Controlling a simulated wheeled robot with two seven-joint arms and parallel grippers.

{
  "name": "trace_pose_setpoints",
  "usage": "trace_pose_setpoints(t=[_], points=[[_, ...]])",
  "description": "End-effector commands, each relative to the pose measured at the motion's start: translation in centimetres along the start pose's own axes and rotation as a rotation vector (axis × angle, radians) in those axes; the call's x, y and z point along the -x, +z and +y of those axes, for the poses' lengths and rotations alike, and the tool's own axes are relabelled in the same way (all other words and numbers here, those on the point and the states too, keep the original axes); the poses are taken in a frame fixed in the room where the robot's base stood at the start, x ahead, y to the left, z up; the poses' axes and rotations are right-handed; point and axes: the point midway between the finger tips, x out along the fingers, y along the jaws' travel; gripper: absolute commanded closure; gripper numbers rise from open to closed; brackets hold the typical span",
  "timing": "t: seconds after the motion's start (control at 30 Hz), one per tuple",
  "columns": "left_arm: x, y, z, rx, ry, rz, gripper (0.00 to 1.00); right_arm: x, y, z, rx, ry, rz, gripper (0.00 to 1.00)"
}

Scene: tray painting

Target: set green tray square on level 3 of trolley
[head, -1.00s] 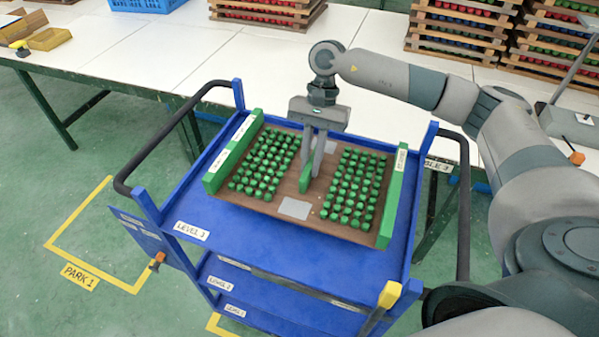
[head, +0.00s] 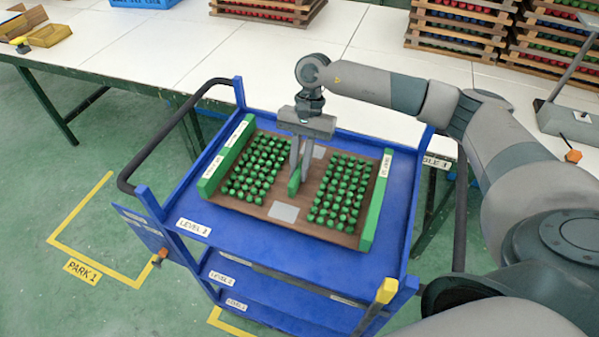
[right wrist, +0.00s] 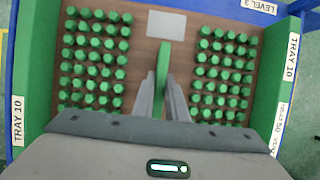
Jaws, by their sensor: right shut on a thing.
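The green tray (head: 254,208) has a brown floor, green end walls and two blocks of green pegs. It lies over the top deck of the blue trolley (head: 390,236), labelled level 3, toward its left side and slightly turned to the deck edges. Whether it touches the deck is unclear. My right gripper (head: 295,185) points down at the tray's middle and is shut on its green centre handle; the handle also shows in the right wrist view (right wrist: 162,75). Tray 10 labels show on both end walls in the right wrist view. My left gripper is not in view.
A long white table (head: 200,40) stands behind the trolley with stacked crates of red, green and blue pegs (head: 465,30). The trolley has black handles (head: 150,150) and lower shelves. A yellow floor outline marked Park 1 (head: 82,271) lies at left. Bare deck shows right of the tray.

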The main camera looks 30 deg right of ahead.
Motion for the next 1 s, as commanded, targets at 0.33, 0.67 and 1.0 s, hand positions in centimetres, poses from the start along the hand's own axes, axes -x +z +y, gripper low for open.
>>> trace_pose_setpoints(t=[0.33,0.67,1.0], points=[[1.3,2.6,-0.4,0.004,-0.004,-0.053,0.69,-2.1,-0.9,0.0,0.002,-0.003,0.0,1.0],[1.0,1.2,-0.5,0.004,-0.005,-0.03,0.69,-2.3,-0.9,-0.1,0.002,-0.003,0.0,1.0],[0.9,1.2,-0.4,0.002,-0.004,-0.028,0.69,-2.4,-1.0,0.0,0.001,0.0,0.0,0.69]])
